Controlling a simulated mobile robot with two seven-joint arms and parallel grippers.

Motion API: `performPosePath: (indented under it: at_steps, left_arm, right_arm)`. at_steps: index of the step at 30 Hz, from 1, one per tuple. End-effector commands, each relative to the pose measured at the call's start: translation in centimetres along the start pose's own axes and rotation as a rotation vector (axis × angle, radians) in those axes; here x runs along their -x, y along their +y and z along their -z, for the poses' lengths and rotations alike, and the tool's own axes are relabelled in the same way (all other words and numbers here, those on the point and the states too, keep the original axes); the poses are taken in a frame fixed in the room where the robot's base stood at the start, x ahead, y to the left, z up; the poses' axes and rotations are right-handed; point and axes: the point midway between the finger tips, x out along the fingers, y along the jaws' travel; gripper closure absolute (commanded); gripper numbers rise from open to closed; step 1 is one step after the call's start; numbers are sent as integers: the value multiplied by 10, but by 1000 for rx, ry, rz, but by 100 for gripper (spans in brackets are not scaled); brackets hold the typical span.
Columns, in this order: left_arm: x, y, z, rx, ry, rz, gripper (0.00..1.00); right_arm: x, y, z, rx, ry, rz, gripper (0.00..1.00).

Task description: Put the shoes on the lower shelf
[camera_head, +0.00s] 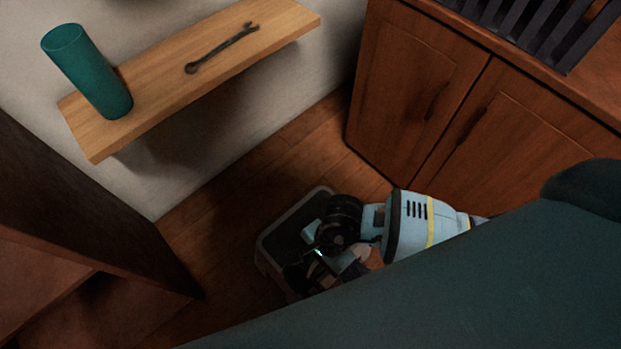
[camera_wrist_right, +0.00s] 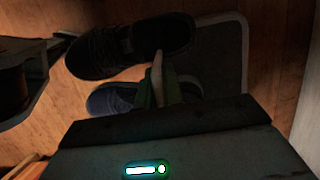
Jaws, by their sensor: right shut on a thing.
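My right gripper (camera_head: 318,262) is low near the floor, over a dark tray-like piece with a pale rim (camera_head: 290,217). In the right wrist view its fingers (camera_wrist_right: 160,82) are shut at the edge of a dark shoe (camera_wrist_right: 105,50). A blue-grey shoe (camera_wrist_right: 112,97) shows just below it, partly hidden by the gripper. In the head view the shoes are hard to make out behind the gripper. A dark wooden unit (camera_head: 85,215) stands at the left, with a low board (camera_head: 40,290); I cannot tell whether this is the lower shelf. My left gripper is not in view.
A pale wooden wall shelf (camera_head: 160,100) holds a teal cylinder (camera_head: 88,72) and a wrench (camera_head: 222,48). A brown cabinet (camera_head: 420,85) stands at the right, with a dark slatted rack (camera_head: 545,30) on top. Wooden floor (camera_head: 225,195) lies clear between the dark unit and the tray-like piece.

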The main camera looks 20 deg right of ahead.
Motion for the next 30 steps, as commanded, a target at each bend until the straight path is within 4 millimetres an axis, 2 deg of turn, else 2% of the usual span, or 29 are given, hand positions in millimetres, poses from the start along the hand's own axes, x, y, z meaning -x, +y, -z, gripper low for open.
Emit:
performPosePath:
  at_steps: [5, 8, 12, 19, 27, 30]
  left_arm:
    - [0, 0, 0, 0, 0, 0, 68]
    - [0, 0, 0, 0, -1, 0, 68]
    - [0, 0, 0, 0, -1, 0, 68]
    - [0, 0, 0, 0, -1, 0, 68]
    - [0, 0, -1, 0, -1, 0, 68]
    - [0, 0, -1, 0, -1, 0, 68]
  right_arm:
    - [16, -11, 7, 46, 7, -7, 100]
    - [40, -23, 14, 119, 15, -24, 100]
    - [89, -41, 28, 267, 25, -66, 100]
    - [176, -58, 42, 539, 30, -147, 100]
    - [279, -56, 51, 865, 21, -253, 100]
    - [310, -51, 52, 968, 16, -288, 100]
